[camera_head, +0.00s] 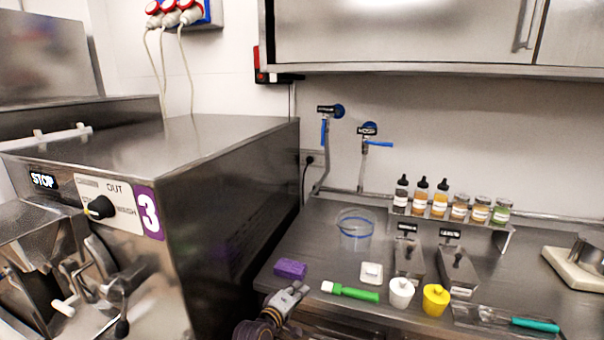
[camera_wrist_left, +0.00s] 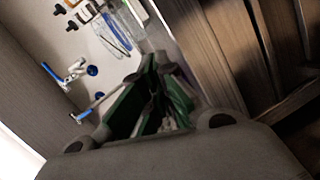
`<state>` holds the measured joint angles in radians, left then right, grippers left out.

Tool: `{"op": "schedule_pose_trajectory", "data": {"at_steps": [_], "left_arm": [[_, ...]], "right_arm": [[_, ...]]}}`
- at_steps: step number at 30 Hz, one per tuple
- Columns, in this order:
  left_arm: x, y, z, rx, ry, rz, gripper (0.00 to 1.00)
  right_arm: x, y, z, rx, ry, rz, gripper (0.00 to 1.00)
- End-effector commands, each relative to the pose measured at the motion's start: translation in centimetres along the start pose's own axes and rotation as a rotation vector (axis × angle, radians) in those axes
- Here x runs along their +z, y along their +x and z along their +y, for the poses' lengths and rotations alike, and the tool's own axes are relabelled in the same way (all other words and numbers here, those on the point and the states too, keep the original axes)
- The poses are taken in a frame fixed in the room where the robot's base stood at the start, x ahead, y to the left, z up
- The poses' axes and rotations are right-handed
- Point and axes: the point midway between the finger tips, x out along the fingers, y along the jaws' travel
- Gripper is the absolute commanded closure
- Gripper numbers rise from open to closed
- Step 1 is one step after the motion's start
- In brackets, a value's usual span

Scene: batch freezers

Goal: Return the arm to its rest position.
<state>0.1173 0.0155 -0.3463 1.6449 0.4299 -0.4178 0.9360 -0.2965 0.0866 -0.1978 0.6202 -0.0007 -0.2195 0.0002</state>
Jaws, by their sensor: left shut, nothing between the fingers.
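My left gripper (camera_head: 294,294) shows at the bottom of the head view, low in front of the counter's front edge. It is shut and empty. In the left wrist view the gripper (camera_wrist_left: 155,100) fills the middle, with dark green parts on it, and its fingers are blurred. The nearest things on the counter are a purple sponge-like block (camera_head: 290,268) and a green-handled tool (camera_head: 350,291); both lie apart from the gripper. My right gripper does not show.
The steel batch freezer (camera_head: 225,170) marked 3 stands at left, close to the arm. The steel counter (camera_head: 325,215) holds a clear container (camera_head: 355,228), a white pot (camera_head: 401,293), a yellow pot (camera_head: 436,300) and several bottles. A wall cabinet (camera_head: 400,35) hangs above.

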Motion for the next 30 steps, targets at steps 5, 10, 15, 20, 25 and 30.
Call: {"op": "schedule_pose_trajectory", "data": {"at_steps": [5, 10, 15, 20, 25, 30], "left_arm": [[0.9, -3.2, -2.9, -0.107, 0.132, -0.044, 1.00], [1.6, -6.8, -5.6, -0.215, 0.265, -0.097, 1.00], [2.1, -11.0, -8.3, -0.332, 0.405, -0.163, 1.00], [2.4, -15.4, -10.6, -0.443, 0.533, -0.235, 1.00], [2.6, -20.6, -12.7, -0.561, 0.657, -0.325, 1.00], [2.6, -26.2, -14.3, -0.677, 0.772, -0.427, 1.00]], "right_arm": [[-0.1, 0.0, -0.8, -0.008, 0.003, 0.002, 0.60], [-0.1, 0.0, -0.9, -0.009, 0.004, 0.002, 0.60], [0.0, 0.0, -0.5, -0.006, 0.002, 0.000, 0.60], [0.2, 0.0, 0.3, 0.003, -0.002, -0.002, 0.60], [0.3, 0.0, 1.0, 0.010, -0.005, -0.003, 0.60], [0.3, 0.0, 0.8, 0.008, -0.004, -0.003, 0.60]]}}
